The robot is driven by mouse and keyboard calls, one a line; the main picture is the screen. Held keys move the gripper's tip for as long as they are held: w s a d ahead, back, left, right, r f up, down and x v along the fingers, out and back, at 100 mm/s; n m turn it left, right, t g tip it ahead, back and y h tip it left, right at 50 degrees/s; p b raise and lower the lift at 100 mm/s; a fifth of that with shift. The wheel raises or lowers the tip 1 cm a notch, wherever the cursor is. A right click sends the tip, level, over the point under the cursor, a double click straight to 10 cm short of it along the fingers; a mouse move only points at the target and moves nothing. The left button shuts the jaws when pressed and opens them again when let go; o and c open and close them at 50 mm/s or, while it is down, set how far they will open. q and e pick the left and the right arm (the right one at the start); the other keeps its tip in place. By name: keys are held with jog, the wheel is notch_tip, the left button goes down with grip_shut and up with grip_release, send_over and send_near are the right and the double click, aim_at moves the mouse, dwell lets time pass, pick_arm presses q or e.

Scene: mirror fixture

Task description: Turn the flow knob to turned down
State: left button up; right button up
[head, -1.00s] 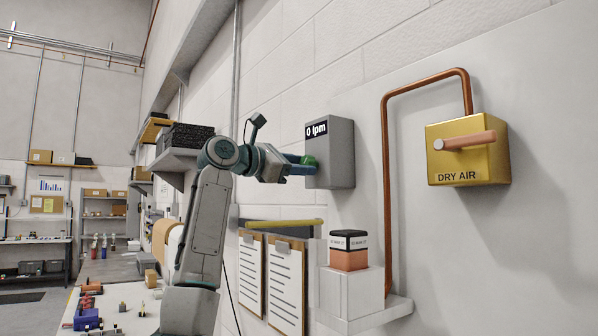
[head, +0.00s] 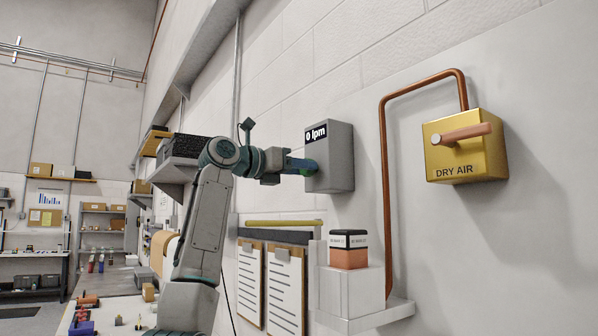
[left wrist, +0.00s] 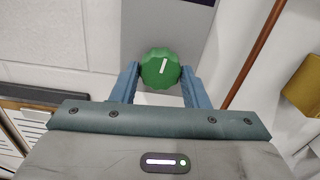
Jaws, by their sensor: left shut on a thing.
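The green flow knob (left wrist: 160,69) sits on the front of a grey box (head: 335,150) fixed to the wall. The box's display (head: 316,132) reads 0 lpm. In the left wrist view the knob's white mark points up and slightly right. My left gripper (head: 305,167) reaches the box from the left, its blue fingers on either side of the knob. It also shows in the left wrist view (left wrist: 160,78), shut on the knob. In the head view the fingers hide most of the knob. My right gripper is not in view.
A yellow DRY AIR box (head: 465,150) with a copper-coloured handle is on the wall to the right. A copper pipe (head: 386,200) runs down from it. A small black, white and orange block (head: 348,258) stands on a white ledge. Clipboards (head: 285,285) hang below the knob box.

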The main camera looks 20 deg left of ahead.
pick_arm(q)
jog(key=shift+w+f, duration=0.1)
jog(key=shift+f, duration=0.1)
jog(key=o, duration=1)
jog(key=shift+r, duration=0.1)
jog(key=b+v, duration=0.5)
jog(key=v, duration=0.5)
jog(key=shift+s+a, duration=0.25)
jog(key=shift+s, duration=0.1)
